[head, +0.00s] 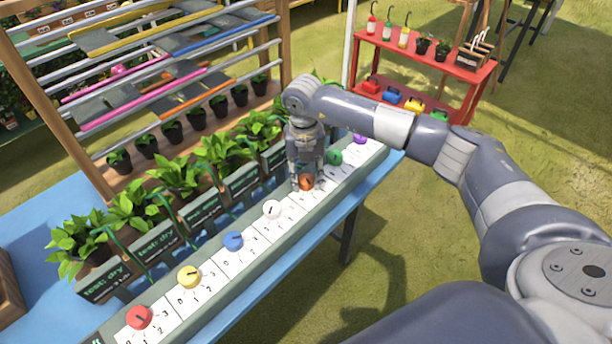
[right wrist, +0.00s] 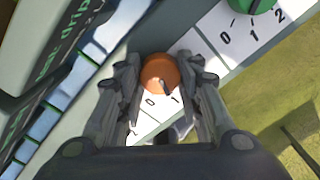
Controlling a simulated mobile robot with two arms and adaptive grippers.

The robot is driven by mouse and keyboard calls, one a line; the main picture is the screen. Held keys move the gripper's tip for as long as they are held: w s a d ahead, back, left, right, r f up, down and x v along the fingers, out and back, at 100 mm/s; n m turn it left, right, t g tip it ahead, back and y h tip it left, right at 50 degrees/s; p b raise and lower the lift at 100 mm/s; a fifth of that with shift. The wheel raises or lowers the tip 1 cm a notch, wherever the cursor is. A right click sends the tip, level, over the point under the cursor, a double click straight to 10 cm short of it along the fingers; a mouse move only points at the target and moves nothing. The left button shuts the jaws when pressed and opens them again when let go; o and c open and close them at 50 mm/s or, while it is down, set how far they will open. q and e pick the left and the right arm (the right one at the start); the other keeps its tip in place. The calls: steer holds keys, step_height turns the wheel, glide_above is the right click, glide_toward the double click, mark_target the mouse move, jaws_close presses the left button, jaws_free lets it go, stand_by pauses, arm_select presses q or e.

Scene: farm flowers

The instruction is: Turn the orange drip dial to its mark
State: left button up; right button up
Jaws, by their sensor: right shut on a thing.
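The orange drip dial (head: 306,182) sits on the long grey panel (head: 250,270) on the blue table. In the right wrist view the dial (right wrist: 160,73) lies between my fingertips, with a dark pointer at its lower edge, near the printed 0 and 1. My right gripper (head: 305,180) points down over the dial and is shut on it; it also shows in the right wrist view (right wrist: 161,75). Part of the dial's scale is hidden by the fingers. My left gripper is not in view.
Red (head: 139,317), yellow (head: 189,276), blue (head: 233,241) and white (head: 272,209) dials stand to the left along the panel. Green (head: 334,157) and purple (head: 360,138) dials stand to the right. Potted plants (head: 175,178) line the back. A red shelf (head: 450,75) stands beyond.

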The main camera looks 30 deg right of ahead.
mark_target(305, 179)
steer(key=o, duration=1.1)
steer(key=shift+c, duration=0.2)
step_height(305, 179, up, 12)
steer(key=shift+a, duration=0.15)
